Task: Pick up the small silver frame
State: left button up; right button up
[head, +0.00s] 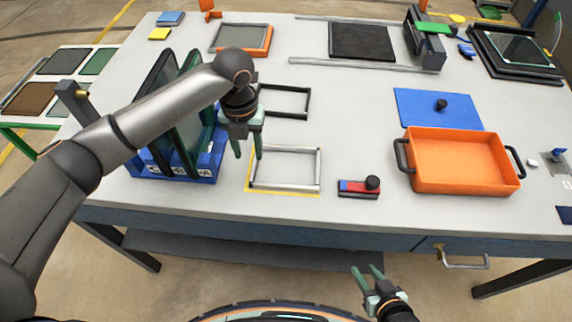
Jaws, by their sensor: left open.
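The small silver frame (319,169) lies flat near the front edge of the table, inside a yellow outline (284,192). My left gripper (248,155) points down at the frame's left side. Its fingers are apart with nothing visible between them. The fingertips are close to the frame's left bar, and I cannot tell whether they touch it. My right gripper (367,269) is in front of the table, low in the view. Its two fingers are apart and empty.
A blue rack (180,171) with upright dark panes stands left of my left gripper. A black frame (308,103) lies behind the silver one. A red and blue block with a black knob (372,183) and an orange tray (463,188) are to the right.

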aim_at(253, 169)
pick_arm(q)
jog(key=f, duration=0.5)
jog(key=shift+s+d+f, duration=0.1)
jog(key=shift+s+d, duration=0.2)
jog(key=shift+d, duration=0.05)
grip_shut()
